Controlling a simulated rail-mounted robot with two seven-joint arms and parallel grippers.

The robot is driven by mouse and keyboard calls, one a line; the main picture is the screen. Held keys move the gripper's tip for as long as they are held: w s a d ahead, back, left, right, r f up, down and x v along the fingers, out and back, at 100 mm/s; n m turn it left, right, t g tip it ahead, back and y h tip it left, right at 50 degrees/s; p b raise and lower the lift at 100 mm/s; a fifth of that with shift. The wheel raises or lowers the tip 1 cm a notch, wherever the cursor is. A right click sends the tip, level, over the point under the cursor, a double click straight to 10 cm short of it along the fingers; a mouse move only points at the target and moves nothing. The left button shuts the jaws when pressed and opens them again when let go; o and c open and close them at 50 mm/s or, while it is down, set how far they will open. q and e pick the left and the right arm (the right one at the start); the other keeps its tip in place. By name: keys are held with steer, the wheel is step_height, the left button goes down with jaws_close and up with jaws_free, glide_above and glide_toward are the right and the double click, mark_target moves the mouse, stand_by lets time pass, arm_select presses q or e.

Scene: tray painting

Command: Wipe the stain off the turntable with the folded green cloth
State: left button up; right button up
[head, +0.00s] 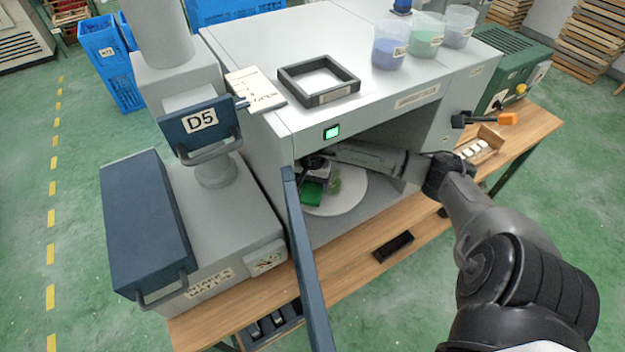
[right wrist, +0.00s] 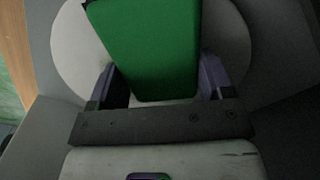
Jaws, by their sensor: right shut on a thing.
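The round pale turntable (head: 350,196) lies inside the open booth; its rim also shows in the right wrist view (right wrist: 74,48). A grey-green stain (head: 335,184) shows on it, right of the cloth, in the head view. My right gripper (head: 315,178) reaches into the booth from the right and is shut on the folded green cloth (head: 311,195). In the right wrist view the cloth (right wrist: 148,45) sits between both fingers, over the turntable. I cannot tell whether it touches the surface. The cloth hides part of the turntable. My left gripper is not in view.
The booth's blue door (head: 309,265) stands open at the front left. The booth walls and roof surround my right forearm closely. A black frame (head: 318,97) and several cups (head: 390,50) stand on the roof. A dark block (head: 393,246) lies on the wooden bench (head: 350,262).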

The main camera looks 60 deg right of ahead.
stand_by(0.4)
steer(key=shift+f+b, duration=0.45)
steer(key=shift+f+b, duration=0.45)
steer(key=shift+f, duration=0.1)
stand_by(0.3)
